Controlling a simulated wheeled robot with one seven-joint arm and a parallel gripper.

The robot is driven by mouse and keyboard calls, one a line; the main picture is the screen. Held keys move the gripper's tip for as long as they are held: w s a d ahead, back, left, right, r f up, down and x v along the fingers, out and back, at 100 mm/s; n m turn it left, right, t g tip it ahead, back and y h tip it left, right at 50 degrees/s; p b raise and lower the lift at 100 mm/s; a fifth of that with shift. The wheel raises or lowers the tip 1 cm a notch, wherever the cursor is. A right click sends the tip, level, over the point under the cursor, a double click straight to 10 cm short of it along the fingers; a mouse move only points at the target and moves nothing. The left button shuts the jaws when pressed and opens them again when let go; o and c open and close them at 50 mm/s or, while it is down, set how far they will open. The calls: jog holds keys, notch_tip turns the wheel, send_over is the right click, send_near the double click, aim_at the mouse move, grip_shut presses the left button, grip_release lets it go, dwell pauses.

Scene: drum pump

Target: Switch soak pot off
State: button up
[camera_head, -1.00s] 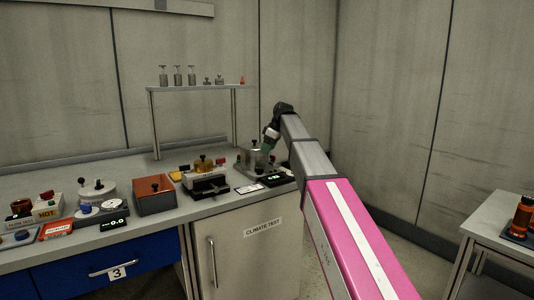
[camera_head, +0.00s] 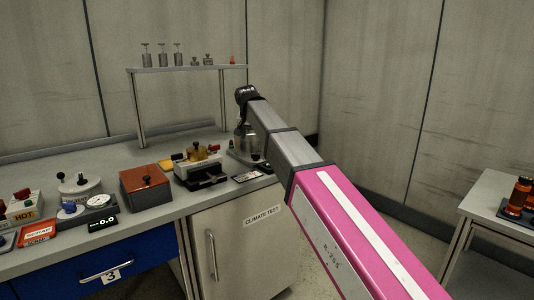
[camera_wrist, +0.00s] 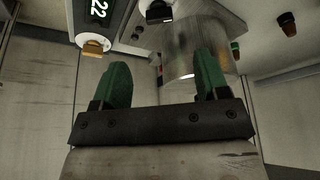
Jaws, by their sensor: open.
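A metal cylinder, seemingly the soak pot (camera_head: 241,137), stands at the right end of the bench, partly hidden behind my arm. In the wrist view the metal cylinder (camera_wrist: 192,48) lies just beyond the fingers, partly behind the right one. Near it are a black knob (camera_wrist: 158,12), a white round dial with an orange tab (camera_wrist: 93,46) and a lit display reading 22 (camera_wrist: 98,9). Which of these is the pot's switch I cannot tell. My gripper (camera_wrist: 163,78) is open, with two green fingers apart and nothing between them. In the head view the fingers are hidden.
A shelf with metal weights (camera_head: 187,68) stands behind. A side table (camera_head: 487,207) is at the right.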

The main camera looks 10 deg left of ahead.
aim_at(255, 155)
jog(key=x, duration=1)
jog(key=shift+w+f, duration=0.25)
jog(key=shift+f, duration=0.1)
jog(key=c, duration=0.9)
